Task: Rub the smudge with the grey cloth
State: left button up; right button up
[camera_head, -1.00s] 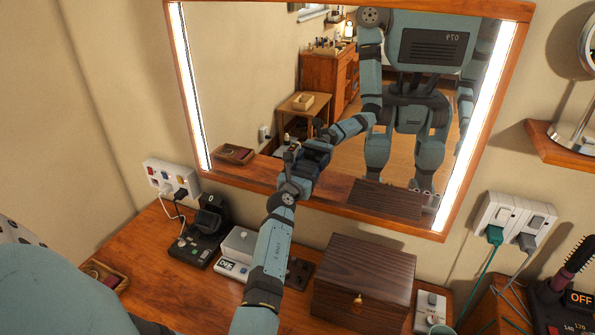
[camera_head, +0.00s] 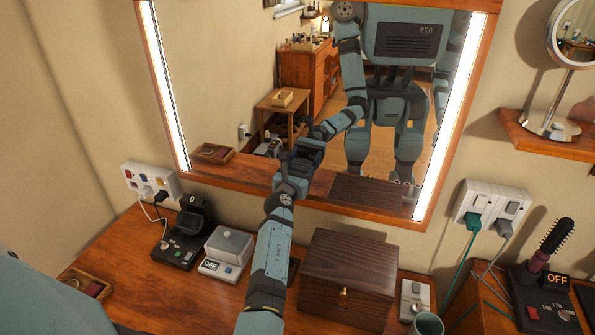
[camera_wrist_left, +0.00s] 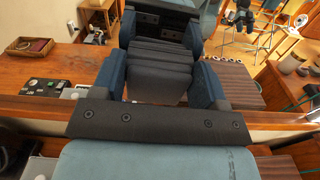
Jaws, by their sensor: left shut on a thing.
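My left gripper (camera_head: 300,160) is at the lower part of the wall mirror (camera_head: 240,100), just above its bottom frame. In the left wrist view the gripper (camera_wrist_left: 164,82) is shut on the folded dark grey cloth (camera_wrist_left: 158,72), which sits between its two blue-sided fingers. The gripper's reflection shows just beyond the cloth, very close to it. I cannot tell whether the cloth touches the glass. I cannot make out the smudge; the gripper and cloth cover part of the mirror. My right gripper does not show directly.
Below the mirror, the wooden counter holds a dark wooden box (camera_head: 350,275), a grey-lidded device (camera_head: 229,250), a black charging stand (camera_head: 184,240) and a small tray (camera_head: 90,284). Sockets with cables (camera_head: 492,208) and a shelf with a round mirror (camera_head: 553,128) are at the right.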

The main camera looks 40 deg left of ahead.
aim_at(269, 159)
pick_arm(q)
jog(key=shift+s+a, duration=0.4)
jog(key=shift+a, duration=0.9)
jog(key=shift+s+a, duration=0.45)
jog(key=shift+a, duration=0.85)
jog(key=shift+s+a, duration=0.4)
jog(key=shift+a, duration=0.9)
jog(key=shift+s+a+f, duration=0.1)
jog(key=shift+s+a, duration=0.1)
jog(key=shift+a, duration=0.4)
jog(key=shift+s+a, duration=0.2)
jog(key=shift+a, duration=0.4)
jog(key=shift+d, duration=0.1)
jog(key=shift+v, duration=3)
